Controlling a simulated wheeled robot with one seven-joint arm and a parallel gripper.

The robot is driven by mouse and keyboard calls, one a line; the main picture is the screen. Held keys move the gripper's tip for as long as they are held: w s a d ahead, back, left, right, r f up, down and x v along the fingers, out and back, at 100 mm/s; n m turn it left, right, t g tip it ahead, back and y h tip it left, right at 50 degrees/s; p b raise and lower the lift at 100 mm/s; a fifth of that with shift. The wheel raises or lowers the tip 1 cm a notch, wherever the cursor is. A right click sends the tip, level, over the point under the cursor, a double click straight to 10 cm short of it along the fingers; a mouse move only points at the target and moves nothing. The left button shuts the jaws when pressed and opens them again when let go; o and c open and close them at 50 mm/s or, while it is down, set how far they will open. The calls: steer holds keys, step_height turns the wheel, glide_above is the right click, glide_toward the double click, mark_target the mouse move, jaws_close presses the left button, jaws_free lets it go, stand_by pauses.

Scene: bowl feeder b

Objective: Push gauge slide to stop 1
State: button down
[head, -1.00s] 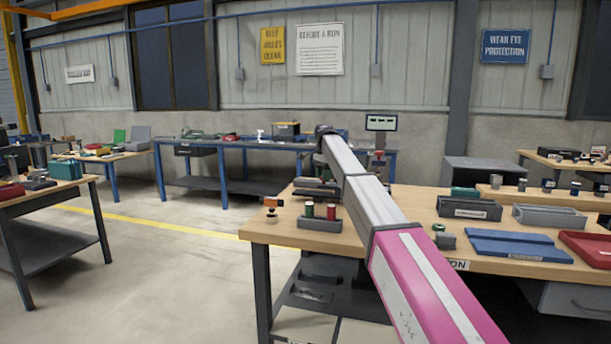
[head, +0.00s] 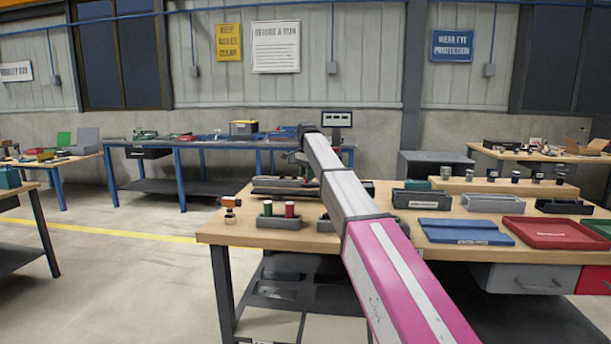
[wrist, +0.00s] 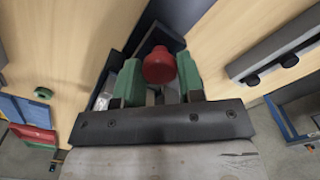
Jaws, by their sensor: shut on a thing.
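In the wrist view my gripper (wrist: 160,82) has its two green fingers on either side of a red round knob (wrist: 159,64), and it is shut on this knob. A dark grey block or channel (wrist: 158,36) lies behind and below the knob. I cannot make out the gauge's stops or any numbers on them. In the head view my grey and pink arm reaches over the workbench (head: 232,232). It hides my gripper and the red knob there. A small display unit (head: 337,119) shows just beyond the arm's far end.
A block with red and green spools (head: 278,222) stands near the bench's left end. A blue tray (head: 462,231), a red tray (head: 548,232) and grey bins (head: 492,203) lie right of the arm. In the wrist view a grey rail with black knobs (wrist: 278,50) lies at right.

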steer(key=c, duration=0.7)
jaws_free()
steer(key=shift+c, duration=0.2)
step_height(320, 180, up, 11)
steer(key=shift+f, duration=0.1)
